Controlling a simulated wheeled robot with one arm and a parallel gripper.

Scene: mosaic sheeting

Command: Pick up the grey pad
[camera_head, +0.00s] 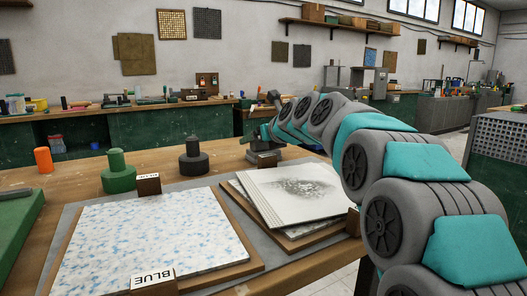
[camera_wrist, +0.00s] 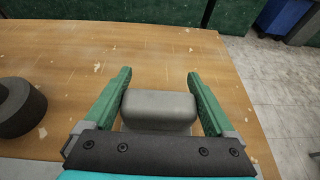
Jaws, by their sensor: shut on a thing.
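The grey pad (camera_wrist: 158,108) is a rounded grey block between the two green fingers of my gripper (camera_wrist: 159,75) in the wrist view. The fingers lie along its left and right sides, and my gripper is shut on it. Its lower part is hidden behind the dark gripper body. In the head view my gripper (camera_head: 264,143) is at the far side of the wooden bench (camera_head: 222,156), behind the pale sheets.
A black round-handled tool (camera_head: 194,160) and a green one (camera_head: 118,175) stand left of my gripper. The black one also shows in the wrist view (camera_wrist: 18,108). A blue-speckled sheet (camera_head: 150,240) and a white sheet with a dark smudge (camera_head: 295,190) lie in front. An orange cylinder (camera_head: 43,160) stands far left.

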